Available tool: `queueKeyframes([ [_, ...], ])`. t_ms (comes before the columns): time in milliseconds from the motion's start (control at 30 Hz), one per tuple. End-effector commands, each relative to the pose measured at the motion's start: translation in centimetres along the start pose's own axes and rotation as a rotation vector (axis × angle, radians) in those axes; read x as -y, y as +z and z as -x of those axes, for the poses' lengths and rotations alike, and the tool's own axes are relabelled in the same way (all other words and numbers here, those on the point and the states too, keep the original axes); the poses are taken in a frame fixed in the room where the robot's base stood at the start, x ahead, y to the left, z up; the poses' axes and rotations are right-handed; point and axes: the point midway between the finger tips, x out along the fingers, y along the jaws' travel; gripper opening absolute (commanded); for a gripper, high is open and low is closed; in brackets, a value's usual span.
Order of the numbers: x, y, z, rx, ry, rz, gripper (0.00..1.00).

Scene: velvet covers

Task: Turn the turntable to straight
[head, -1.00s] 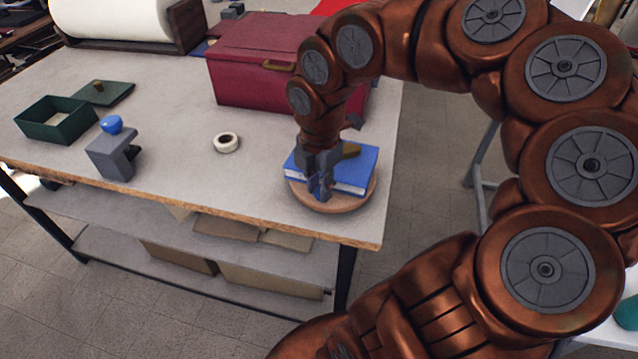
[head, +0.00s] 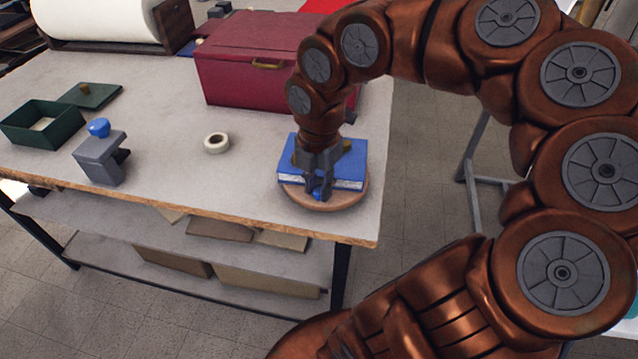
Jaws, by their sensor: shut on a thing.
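The round wooden turntable (head: 350,197) sits near the right front corner of the table. A blue book (head: 350,168) with white page edges lies on it, its front edge nearly level in the picture. My gripper (head: 318,188) points down at the turntable's front side, in front of the book. It is shut on a small blue knob (head: 318,194) there, mostly hidden between the fingers. My gripper and wrist also cover part of the book.
A red chest (head: 250,70) stands behind the turntable. A tape roll (head: 216,143), a grey clamp-like block (head: 100,158) with a blue knob and a green box (head: 42,122) with its lid (head: 92,95) are to the left. The table edge (head: 330,235) is close in front.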

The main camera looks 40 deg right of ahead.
Motion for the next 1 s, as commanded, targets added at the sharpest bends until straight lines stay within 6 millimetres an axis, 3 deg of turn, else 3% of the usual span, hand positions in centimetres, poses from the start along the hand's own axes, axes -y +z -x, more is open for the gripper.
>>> queueKeyframes([
  [33, 0.0, 0.0, 0.0, 0.001, 0.001, 0.000, 0.00],
  [67, 0.0, 0.0, 0.0, 0.001, 0.001, 0.000, 0.26],
  [133, 0.0, 0.0, 0.0, 0.001, 0.001, 0.000, 0.34],
  [567, 0.0, 0.0, 0.6, 0.001, 0.000, 0.000, 0.34],
  [1000, -0.1, 0.1, 6.6, 0.002, 0.003, -0.001, 0.34],
])
